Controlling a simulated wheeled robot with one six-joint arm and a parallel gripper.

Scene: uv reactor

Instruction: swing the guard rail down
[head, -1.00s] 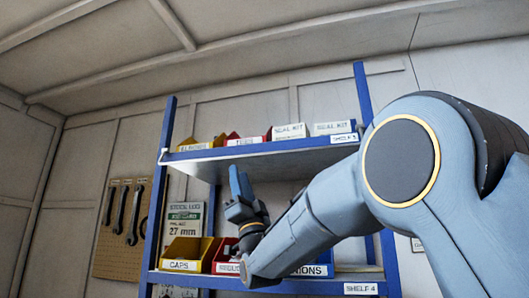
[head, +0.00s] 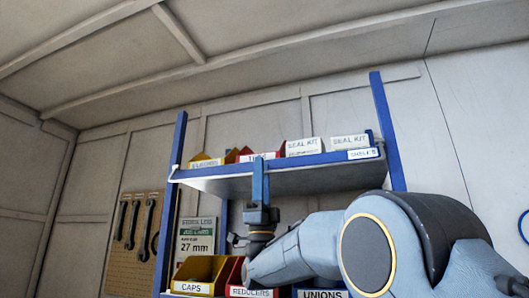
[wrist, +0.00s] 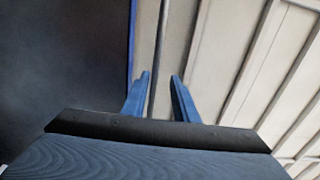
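The guard rail shows in the wrist view as a thin grey rod (wrist: 158,60) beside the upper shelf's blue front edge. In the head view its pale left end (head: 173,173) shows near the left post; the rest is hard to tell from the shelf edge. My gripper (head: 259,162) points up at the middle of the upper shelf front, its fingers seen edge-on. In the wrist view my gripper (wrist: 160,80) is open, with a gap between its two blue fingers. The rod lines up with this gap; whether it lies between the fingertips or beyond them I cannot tell.
The upper shelf (head: 310,178) carries small bins and white seal kit boxes (head: 304,147). Below are a yellow CAPS bin (head: 192,288) and a red REDUCERS bin (head: 250,292), close to my wrist. A pegboard with wrenches (head: 134,240) hangs at left.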

